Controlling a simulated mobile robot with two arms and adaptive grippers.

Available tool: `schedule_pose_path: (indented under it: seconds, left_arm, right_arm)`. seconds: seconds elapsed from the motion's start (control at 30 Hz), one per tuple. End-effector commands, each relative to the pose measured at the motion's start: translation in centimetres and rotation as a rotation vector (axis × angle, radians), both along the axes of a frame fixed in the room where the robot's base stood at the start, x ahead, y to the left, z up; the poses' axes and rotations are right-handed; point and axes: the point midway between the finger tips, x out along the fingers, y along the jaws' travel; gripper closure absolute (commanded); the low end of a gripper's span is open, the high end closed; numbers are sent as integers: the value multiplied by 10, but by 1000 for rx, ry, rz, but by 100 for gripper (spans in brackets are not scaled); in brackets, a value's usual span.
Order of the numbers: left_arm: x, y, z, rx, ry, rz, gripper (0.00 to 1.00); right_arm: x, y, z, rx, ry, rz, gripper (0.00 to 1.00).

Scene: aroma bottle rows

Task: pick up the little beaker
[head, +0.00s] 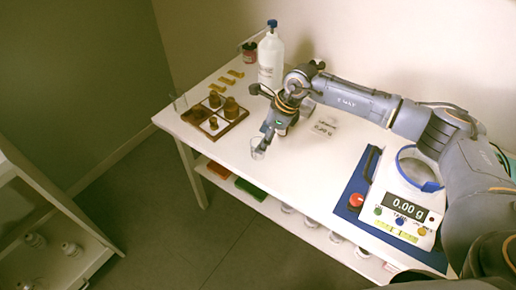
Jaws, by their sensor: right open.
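The little beaker (257,153) is a small clear glass vessel near the front edge of the white table. My right gripper (265,138) comes in from the right and points down at it. Its fingers are open, with the tips just above or at the beaker's rim; I cannot tell whether they touch it. The fingers partly cover the beaker's upper side. My left gripper is out of the picture.
A wooden tray (221,130) with brown weights stands to the left. A white bottle (271,58) and a dark red-labelled jar (250,50) stand behind. A scale (404,197) reading 0.00 g is at right. The table's front middle is clear.

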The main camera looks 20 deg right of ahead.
Motion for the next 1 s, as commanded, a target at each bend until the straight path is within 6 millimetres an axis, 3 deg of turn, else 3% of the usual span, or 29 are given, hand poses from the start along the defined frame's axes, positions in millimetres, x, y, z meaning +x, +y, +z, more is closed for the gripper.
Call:
schedule_pose_path:
  seconds: [0.2,0.5,0.53,0.77,1.0]
  left_arm:
    - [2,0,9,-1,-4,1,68]
    - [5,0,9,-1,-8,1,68]
    - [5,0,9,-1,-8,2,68]
    - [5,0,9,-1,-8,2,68]
    - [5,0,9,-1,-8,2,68]
  right_arm:
    - [7,12,-29,1,3,0,34]
    - [8,14,-36,2,0,-1,34]
    - [8,14,-36,2,0,-1,36]
    - [8,14,-36,3,1,0,83]
    - [8,14,-36,3,1,0,86]
